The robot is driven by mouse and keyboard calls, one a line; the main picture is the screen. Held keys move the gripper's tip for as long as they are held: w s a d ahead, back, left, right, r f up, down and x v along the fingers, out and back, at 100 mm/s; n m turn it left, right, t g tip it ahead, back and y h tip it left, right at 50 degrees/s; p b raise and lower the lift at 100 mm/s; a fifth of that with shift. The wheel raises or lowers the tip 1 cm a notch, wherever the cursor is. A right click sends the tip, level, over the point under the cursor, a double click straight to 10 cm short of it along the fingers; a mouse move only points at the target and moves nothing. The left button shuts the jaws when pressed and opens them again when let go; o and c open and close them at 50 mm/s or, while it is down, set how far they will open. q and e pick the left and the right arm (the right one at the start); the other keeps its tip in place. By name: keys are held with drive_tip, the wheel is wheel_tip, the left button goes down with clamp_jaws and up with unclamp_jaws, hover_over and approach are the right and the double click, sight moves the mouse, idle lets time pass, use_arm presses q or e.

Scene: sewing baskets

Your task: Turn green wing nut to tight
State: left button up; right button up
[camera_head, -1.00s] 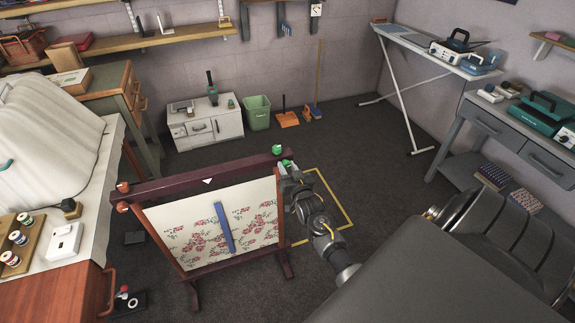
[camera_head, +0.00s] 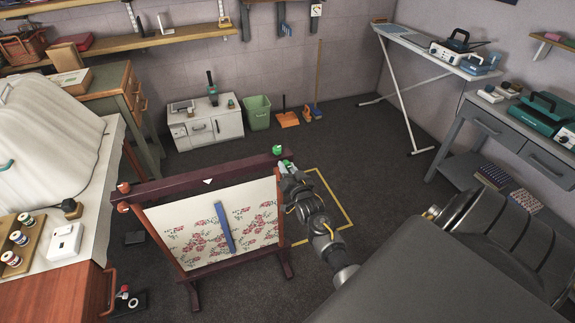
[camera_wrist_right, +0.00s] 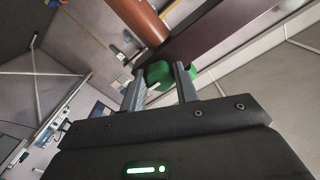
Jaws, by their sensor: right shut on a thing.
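A dark red wooden frame (camera_head: 215,177) stands on the floor and holds a floral cloth (camera_head: 200,234). Two green knobs are at its right end: one (camera_head: 278,150) at the top and a lower green wing nut (camera_head: 288,164) beside my right gripper (camera_head: 287,170). In the right wrist view, my gripper (camera_wrist_right: 160,92) has its two fingers on either side of the green wing nut (camera_wrist_right: 157,72), shut on it. The nut's far side is partly hidden. My left gripper is not in view.
Orange knobs (camera_head: 124,188) sit at the frame's left end. A cloth-covered table (camera_head: 95,193) is close on the left. A grey desk (camera_head: 484,122) and ironing board (camera_head: 430,45) stand right. The floor behind the frame is mostly clear.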

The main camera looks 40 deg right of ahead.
drive_tip(key=o, duration=1)
drive_tip(key=shift+b+v, duration=1.05)
drive_tip(key=shift+v, duration=4.35)
